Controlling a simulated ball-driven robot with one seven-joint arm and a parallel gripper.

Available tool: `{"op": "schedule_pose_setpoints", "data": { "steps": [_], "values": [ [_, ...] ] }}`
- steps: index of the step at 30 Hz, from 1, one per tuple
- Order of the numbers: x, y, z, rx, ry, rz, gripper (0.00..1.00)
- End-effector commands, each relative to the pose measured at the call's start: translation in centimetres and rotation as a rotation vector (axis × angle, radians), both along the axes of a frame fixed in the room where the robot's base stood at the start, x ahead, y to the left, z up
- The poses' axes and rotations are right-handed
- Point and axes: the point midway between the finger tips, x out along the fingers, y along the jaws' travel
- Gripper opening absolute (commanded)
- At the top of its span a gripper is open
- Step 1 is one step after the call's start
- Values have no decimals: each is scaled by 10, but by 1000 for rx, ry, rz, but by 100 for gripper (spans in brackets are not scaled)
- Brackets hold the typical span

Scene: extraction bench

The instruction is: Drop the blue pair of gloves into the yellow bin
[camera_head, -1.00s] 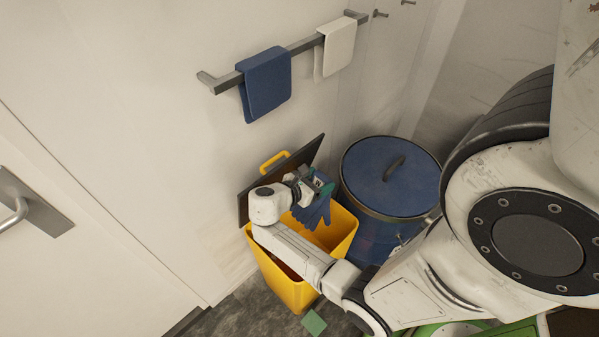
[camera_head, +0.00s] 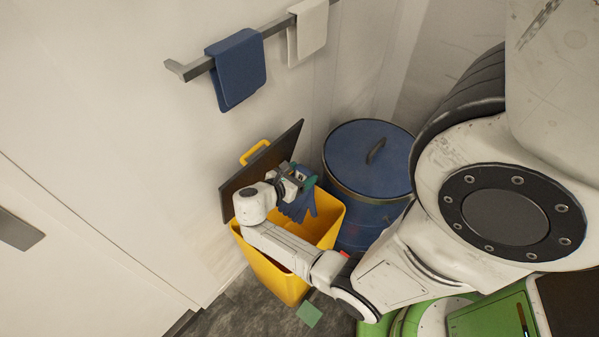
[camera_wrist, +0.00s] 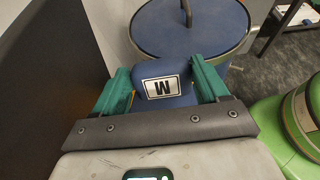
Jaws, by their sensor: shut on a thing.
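The blue pair of gloves (camera_head: 299,205) hangs from my gripper (camera_head: 305,183) over the open mouth of the yellow bin (camera_head: 328,222). In the wrist view my gripper (camera_wrist: 166,85) has its two green fingers shut on the gloves' cuff (camera_wrist: 158,70), which carries a white label marked "M". The gloves' fingers point down in the head view. My arm covers part of the bin's front and rim. The bin's dark lid (camera_head: 262,165) stands open, tilted up at the back. The bin's inside is mostly hidden.
A blue drum (camera_head: 368,160) with a lid handle stands right of the bin. A blue towel (camera_head: 236,70) and a white towel (camera_head: 310,28) hang on a wall rail above. A green square (camera_head: 309,314) lies on the floor in front.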

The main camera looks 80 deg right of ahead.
Motion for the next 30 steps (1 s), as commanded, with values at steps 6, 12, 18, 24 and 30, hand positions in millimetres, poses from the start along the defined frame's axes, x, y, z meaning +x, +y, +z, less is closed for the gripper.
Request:
{"op": "schedule_pose_setpoints", "data": {
  "steps": [6, 12, 18, 24, 30],
  "values": [
    [1, 0, -28, -1, -1, 1, 42],
    [1, 0, -49, 0, 0, 1, 42],
    [1, 0, -71, -1, -1, 1, 42],
    [0, 0, -87, 0, 0, 1, 42],
    [0, 0, -94, 0, -1, 0, 42]
  ]
}}
